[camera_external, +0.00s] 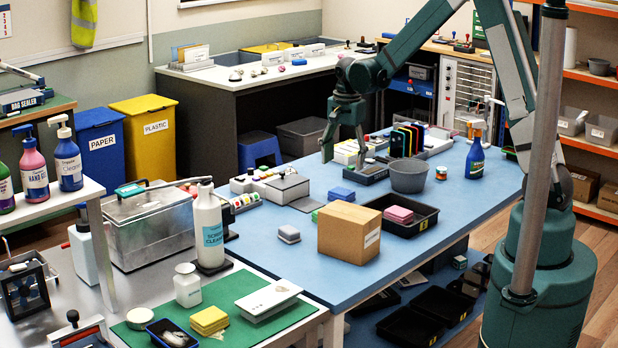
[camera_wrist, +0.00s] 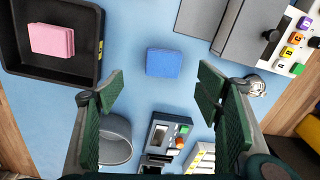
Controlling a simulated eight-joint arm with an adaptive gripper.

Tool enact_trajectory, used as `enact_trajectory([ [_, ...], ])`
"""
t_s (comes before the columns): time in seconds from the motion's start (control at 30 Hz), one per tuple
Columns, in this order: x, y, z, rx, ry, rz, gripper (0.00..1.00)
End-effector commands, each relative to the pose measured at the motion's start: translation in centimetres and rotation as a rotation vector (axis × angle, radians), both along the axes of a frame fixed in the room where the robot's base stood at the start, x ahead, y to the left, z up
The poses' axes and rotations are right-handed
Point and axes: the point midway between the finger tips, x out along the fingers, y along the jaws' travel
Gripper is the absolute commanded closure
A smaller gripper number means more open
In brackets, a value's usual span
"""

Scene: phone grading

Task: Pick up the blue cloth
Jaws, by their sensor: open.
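The blue cloth (camera_external: 341,194) is a small folded block lying flat on the blue table top, behind the cardboard box. In the wrist view the blue cloth (camera_wrist: 163,62) lies ahead of the fingertips, between their lines, with bare table around it. My gripper (camera_external: 343,158) is above the table, behind the blue cloth in the external view. In the wrist view my gripper (camera_wrist: 160,95) has its two green fingers spread wide, with nothing between them. The cloth is fully visible and apart from the fingers.
A black tray (camera_external: 425,220) holds a pink cloth (camera_external: 398,214), right of the cardboard box (camera_external: 349,232). A grey bowl (camera_external: 408,177) and a blue spray bottle (camera_external: 475,158) stand at right. A device with coloured buttons (camera_wrist: 290,45) is nearby.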

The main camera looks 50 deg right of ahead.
Motion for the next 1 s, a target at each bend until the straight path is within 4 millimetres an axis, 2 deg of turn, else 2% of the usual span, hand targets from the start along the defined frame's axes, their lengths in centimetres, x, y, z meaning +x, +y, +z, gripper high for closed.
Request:
enact_trajectory([
  [0.1, 1.0, -0.4, -2.0, 0.004, 0.020, -0.045, 0.35],
  [0.3, 1.7, -0.8, -3.9, 0.007, 0.039, -0.094, 0.35],
  [0.77, 1.8, -0.8, -4.4, 0.007, 0.044, -0.105, 0.35],
  [1.0, 1.8, -0.8, -5.9, 0.007, 0.044, -0.104, 0.35],
])
